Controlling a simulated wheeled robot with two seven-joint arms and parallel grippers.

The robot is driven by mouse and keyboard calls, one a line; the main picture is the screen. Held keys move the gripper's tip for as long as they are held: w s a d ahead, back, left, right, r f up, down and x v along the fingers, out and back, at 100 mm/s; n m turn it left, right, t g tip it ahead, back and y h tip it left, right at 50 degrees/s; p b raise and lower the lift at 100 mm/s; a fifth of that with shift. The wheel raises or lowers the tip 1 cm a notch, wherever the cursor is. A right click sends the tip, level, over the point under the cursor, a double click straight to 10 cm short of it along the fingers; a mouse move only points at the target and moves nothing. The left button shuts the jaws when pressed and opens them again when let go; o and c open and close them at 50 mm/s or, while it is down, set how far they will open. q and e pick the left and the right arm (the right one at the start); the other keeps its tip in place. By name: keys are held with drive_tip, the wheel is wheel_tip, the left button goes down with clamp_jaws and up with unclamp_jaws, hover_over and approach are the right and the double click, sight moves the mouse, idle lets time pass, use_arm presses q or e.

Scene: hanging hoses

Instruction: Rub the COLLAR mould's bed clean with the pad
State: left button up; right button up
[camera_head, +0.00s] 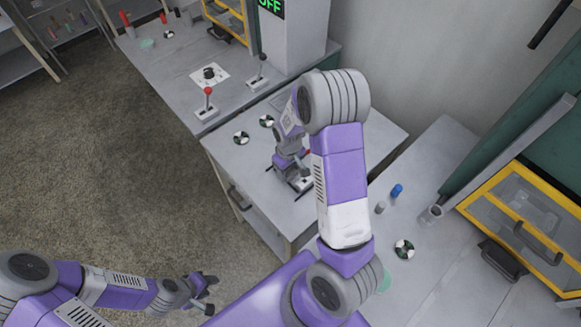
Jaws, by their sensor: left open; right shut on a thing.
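My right gripper (290,172) reaches down over the small grey table (232,160) in the middle. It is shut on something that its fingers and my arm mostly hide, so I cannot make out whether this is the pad. Close by its fingers is a pale block with a dark slot (301,185), and a bit of red shows behind. I cannot read any COLLAR label or pick out the mould's bed. My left gripper (208,292) is open and empty at the lower left, over the floor, apart from the table.
Black-and-white discs (241,138) lie on the small table's left part. A red-knobbed lever (207,104) stands on the back bench. Floor at left is clear.

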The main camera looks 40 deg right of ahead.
sight(298, 174)
drive_tip(key=shift+s+d+f, duration=0.1)
drive_tip(key=shift+s+f, duration=0.05)
drive_tip(key=shift+s, duration=0.75)
drive_tip(key=shift+w+d, duration=0.1)
drive_tip(key=shift+d, duration=1.35)
drive_tip(key=shift+a, duration=0.2)
drive_tip(key=shift+a+r, duration=0.2)
drive_tip(key=shift+a, duration=1.05)
drive_tip(key=shift+w+d+f+b, duration=0.1)
drive_tip(key=shift+d+b, duration=0.25)
drive_tip(key=shift+d, duration=1.05)
drive_tip(key=shift+w, duration=0.85)
drive_tip(key=shift+s+a, duration=0.5)
drive_tip(key=shift+a, duration=0.25)
